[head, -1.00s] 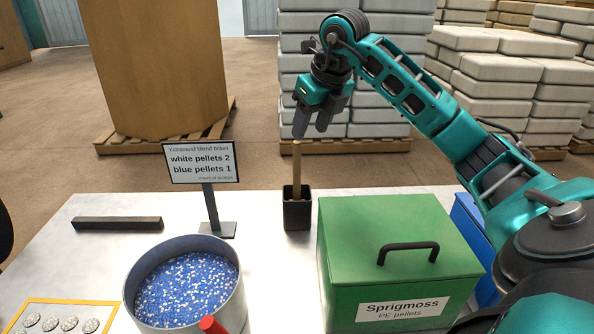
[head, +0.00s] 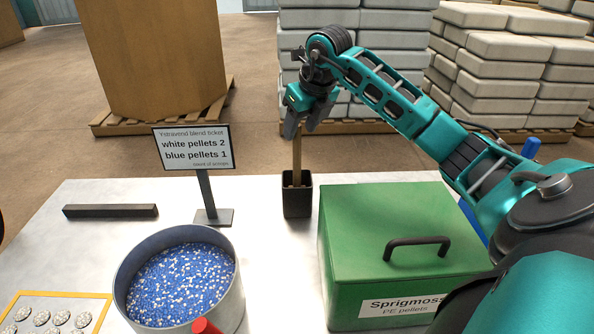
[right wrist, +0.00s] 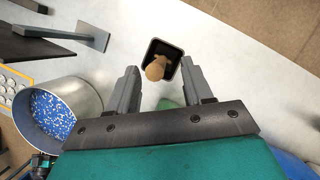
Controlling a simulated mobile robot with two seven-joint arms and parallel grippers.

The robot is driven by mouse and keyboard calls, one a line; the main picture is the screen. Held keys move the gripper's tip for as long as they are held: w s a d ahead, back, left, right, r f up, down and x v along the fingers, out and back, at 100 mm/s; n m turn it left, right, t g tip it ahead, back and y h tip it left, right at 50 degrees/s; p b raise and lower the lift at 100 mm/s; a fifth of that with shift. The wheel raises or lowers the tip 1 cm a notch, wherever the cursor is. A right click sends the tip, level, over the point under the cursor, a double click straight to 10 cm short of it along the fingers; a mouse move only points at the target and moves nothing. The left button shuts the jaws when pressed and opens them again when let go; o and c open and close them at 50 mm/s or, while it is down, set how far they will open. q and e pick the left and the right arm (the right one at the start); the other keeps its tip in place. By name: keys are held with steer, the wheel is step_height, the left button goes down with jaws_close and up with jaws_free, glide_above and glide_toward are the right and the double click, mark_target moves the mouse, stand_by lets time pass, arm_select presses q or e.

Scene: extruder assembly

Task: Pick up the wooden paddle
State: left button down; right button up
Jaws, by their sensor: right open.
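The wooden paddle (head: 297,158) stands upright in a small black square holder (head: 298,204) on the table, its handle sticking up. My right gripper (head: 302,134) is open, just above and around the top of the handle in the head view. In the right wrist view the paddle's rounded end (right wrist: 156,70) lies ahead of and between the two open fingers (right wrist: 163,88), and nothing is gripped. The lower part of the paddle is hidden in the holder.
A green lidded box (head: 385,215) stands right of the holder. A metal tub (head: 236,299) of blue and white pellets is at the front left. A ticket sign (head: 193,148) and a dark bar (head: 110,211) stand left of the holder. Stacked bags (head: 490,75) are behind the table.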

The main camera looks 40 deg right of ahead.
mark_target(295, 139)
steer(key=x, duration=0.4)
steer(key=shift+w+a+f, duration=0.1)
steer(key=shift+a+f, duration=0.05)
steer(key=shift+f, duration=0.25)
jaws_close()
